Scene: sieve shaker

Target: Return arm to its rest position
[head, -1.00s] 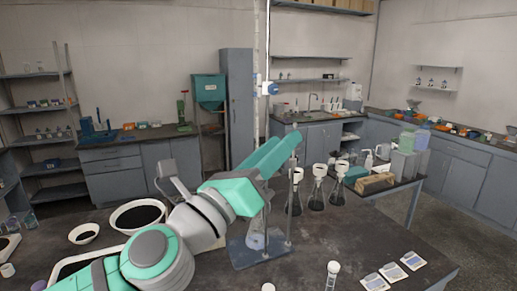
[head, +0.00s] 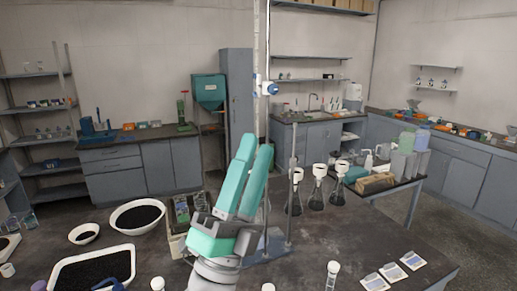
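My grey and teal arm (head: 215,245) rises from the bottom middle of the head view, with its two long teal parts side by side and pointing up. A dark grey part sits at the joint below them. I cannot make out my gripper's fingertips clearly, nor whether they are apart, and I see nothing held. A stand with an upright rod (head: 291,190) and a blue-grey base stands just right of the arm, partly hidden by it.
On the dark bench, a bowl (head: 138,217), a smaller bowl (head: 84,234) and a tray of dark grains (head: 93,270) lie left. Several black-based flasks (head: 317,190) stand right of the stand. Three flat pads (head: 393,273) lie front right.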

